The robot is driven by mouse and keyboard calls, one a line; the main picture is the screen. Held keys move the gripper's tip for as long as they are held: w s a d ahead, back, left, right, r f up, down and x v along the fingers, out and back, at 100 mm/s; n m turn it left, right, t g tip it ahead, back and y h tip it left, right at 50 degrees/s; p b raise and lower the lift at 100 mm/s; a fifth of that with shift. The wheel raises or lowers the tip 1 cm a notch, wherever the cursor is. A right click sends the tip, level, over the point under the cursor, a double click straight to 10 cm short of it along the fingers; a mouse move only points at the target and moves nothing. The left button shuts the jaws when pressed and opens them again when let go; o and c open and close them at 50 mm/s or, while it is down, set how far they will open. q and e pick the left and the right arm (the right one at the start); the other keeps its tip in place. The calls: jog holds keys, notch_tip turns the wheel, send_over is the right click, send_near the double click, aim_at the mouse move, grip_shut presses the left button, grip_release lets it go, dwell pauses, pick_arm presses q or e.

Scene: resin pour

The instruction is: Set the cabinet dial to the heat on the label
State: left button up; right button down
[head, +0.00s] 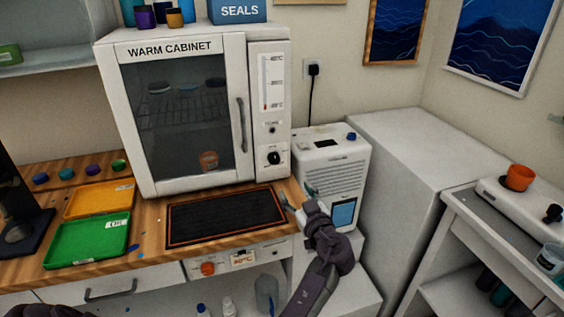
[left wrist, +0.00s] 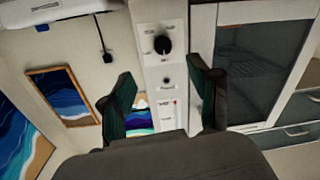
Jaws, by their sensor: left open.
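The white warm cabinet (head: 170,185) stands on the wooden bench with its glass door shut. Its control panel on the right has a black dial (head: 274,158) below a thermometer scale (head: 267,85); the red column is low. The dial (left wrist: 163,45) also shows upside down in the left wrist view, its pointer too small to read surely. My left gripper (head: 297,195) is open and empty, below and a little right of the dial, apart from it. In the wrist view its fingers (left wrist: 163,95) stand either side of the panel. My right gripper is not in view.
A dark mat (head: 225,218) lies before the cabinet, with yellow (head: 98,200) and green (head: 88,242) trays left of it. A white machine (head: 335,165) stands close right of the cabinet.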

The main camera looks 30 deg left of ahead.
pick_arm(q)
jog(key=w+a+r+p, duration=0.1)
jog(key=w+a, duration=0.1)
jog(key=p, duration=0.2)
send_near(275, 160)
jog(key=x, duration=0.3)
jog(key=w+a, duration=0.2)
jog(key=a, duration=0.1)
jog(key=shift+w+n+p, duration=0.15)
jog(key=shift+n+p, duration=0.15)
jog(key=shift+p, duration=0.05)
jog(key=shift+w+a+f, duration=0.1)
jog(key=shift+w+a, duration=0.35)
jog(key=shift+a, duration=0.1)
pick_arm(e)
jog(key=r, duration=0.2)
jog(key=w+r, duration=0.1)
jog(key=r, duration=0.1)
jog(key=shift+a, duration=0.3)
pick_arm(q)
jog(key=shift+c, duration=0.2)
